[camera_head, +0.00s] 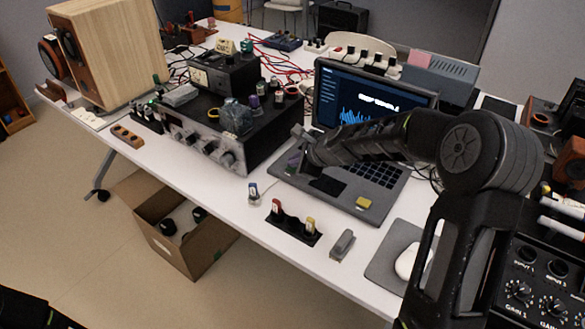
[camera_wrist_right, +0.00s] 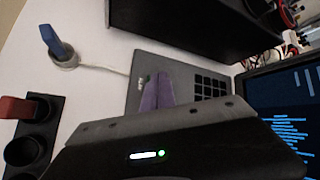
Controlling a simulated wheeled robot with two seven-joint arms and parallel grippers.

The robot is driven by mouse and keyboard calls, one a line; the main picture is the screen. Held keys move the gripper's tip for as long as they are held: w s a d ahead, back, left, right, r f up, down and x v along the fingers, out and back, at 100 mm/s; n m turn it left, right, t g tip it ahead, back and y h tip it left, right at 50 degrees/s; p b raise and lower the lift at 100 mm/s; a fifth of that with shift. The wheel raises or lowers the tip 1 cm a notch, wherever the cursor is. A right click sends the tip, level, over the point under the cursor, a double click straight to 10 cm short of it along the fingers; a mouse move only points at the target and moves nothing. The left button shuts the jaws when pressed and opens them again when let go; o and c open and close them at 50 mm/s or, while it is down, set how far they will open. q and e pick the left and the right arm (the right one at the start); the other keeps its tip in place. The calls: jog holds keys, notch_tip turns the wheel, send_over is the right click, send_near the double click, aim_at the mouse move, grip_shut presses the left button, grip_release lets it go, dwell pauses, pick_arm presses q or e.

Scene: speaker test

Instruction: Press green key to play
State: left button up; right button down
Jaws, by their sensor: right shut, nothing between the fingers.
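The open laptop (camera_head: 340,200) stands on the white table, its screen (camera_head: 375,97) showing a blue waveform and white text. My right gripper (camera_head: 293,160) is over the left part of the laptop base. In the right wrist view, its purple fingertips (camera_wrist_right: 157,92) are together and empty, over the grey laptop edge (camera_wrist_right: 148,70) left of the dark keys (camera_wrist_right: 210,85). I cannot tell whether they touch it. No green key can be made out; my gripper and forearm cover part of the keyboard. My left gripper is out of view.
A black amplifier (camera_head: 235,125) stands left of the laptop. Connectors in a black holder (camera_head: 293,228), a blue-topped plug (camera_head: 254,193) and a grey piece (camera_head: 342,245) lie along the front edge. A mouse (camera_head: 410,262) is at right. An open cardboard box (camera_head: 195,255) is on the floor.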

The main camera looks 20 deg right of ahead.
jog(key=shift+f, duration=0.25)
jog(key=shift+r, duration=0.1)
jog(key=shift+r+p, duration=0.55)
jog(key=shift+r, duration=0.15)
notch_tip(320, 180, up, 6)
jog(key=p, duration=0.5)
jog(key=shift+p, duration=0.3)
dwell(0.4)
